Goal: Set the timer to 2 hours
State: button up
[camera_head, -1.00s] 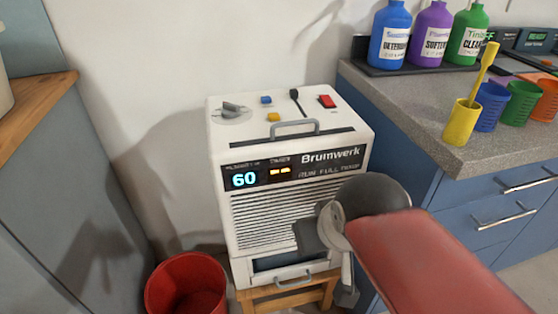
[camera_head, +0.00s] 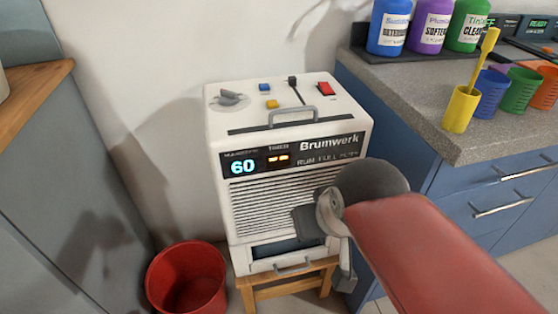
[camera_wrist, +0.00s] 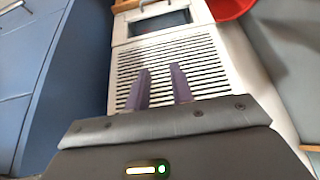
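A white Brumwerk machine (camera_head: 215,125) stands left of the counter. Its display (camera_head: 243,166) reads 60 in blue, and the timer display (camera_head: 278,159) beside it shows orange dashes. On its top are a grey knob (camera_head: 229,98), a blue button (camera_head: 264,87), a yellow button (camera_head: 272,104), a black lever (camera_head: 294,86) and a red switch (camera_head: 326,89). My gripper is in front of the machine's vents, below the displays. In the wrist view its fingers (camera_wrist: 161,70) are apart with nothing between them. The top controls are out of that view.
The machine sits on a wooden stool (camera_head: 290,287), with a red bucket (camera_head: 187,280) at left. The blue counter (camera_head: 440,195) at right carries bottles and cups, including a yellow cup (camera_head: 460,110). Space above the machine is clear.

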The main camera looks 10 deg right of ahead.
grip_shut()
dwell(1.4)
